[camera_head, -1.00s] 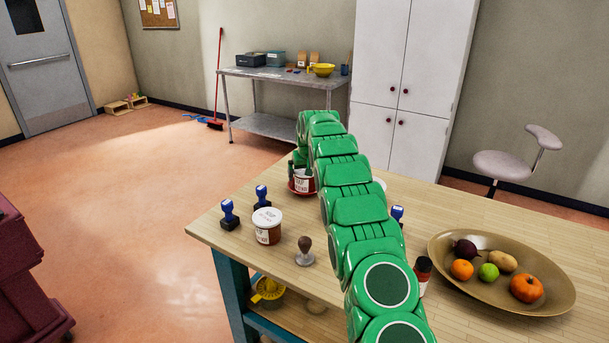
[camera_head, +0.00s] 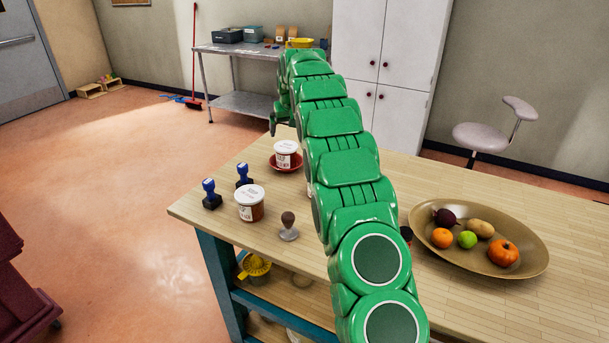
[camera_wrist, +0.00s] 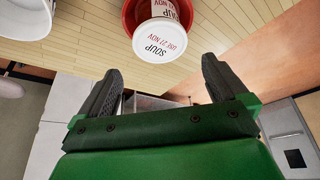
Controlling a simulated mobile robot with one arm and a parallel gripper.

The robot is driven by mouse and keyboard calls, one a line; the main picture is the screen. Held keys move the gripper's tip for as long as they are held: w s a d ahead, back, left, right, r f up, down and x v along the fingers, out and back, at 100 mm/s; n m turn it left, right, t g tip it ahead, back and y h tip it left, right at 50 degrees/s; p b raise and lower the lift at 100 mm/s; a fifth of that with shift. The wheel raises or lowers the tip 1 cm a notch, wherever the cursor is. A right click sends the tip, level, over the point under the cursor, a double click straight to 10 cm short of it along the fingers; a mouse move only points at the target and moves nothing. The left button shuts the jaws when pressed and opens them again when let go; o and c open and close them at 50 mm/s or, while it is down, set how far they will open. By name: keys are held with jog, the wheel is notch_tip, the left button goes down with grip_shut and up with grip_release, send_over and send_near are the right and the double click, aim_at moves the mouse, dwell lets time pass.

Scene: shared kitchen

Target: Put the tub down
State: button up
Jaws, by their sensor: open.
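A white-lidded tub (camera_head: 286,150) with a dark red lower part stands upright on a red dish (camera_head: 273,165) near the table's far edge. In the wrist view the same tub (camera_wrist: 160,40) shows its lid, reading "SOUP, USE 27 NOV", and the red dish (camera_wrist: 128,14) shows around it. My gripper (camera_wrist: 160,80) is open and empty, its two dark fingers apart and clear of the tub. In the head view it is above and beyond the tub, partly hidden by my green arm.
A second similar tub (camera_head: 249,204) stands nearer, beside two blue-topped stamps (camera_head: 211,194) and a wooden-handled stamp (camera_head: 288,228). A fruit platter (camera_head: 430,254) is at right. My arm hides part of the table. A metal side table (camera_head: 240,102) stands behind.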

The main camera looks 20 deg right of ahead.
jog(key=s+a+r+g, duration=0.1)
jog(key=s+a+r, duration=0.15)
jog(key=s, duration=0.85)
jog(key=s+a+r+g, duration=0.1)
jog(key=s+a+r, duration=0.15)
jog(key=s, duration=0.85)
jog(key=s+a+r+g, duration=0.1)
jog(key=s+a+r, duration=0.15)
jog(key=s, duration=0.85)
jog(key=s+a+f+g, duration=0.1)
jog(key=s+f, duration=0.2)
jog(key=s, duration=1.5)
jog(key=s+a+f+g, duration=0.1)
jog(key=s+f+g, duration=0.1)
jog(key=s, duration=1.7)
jog(key=shift+a+f, duration=0.25)
jog(key=shift+f, duration=0.3)
jog(key=shift+a, duration=0.1)
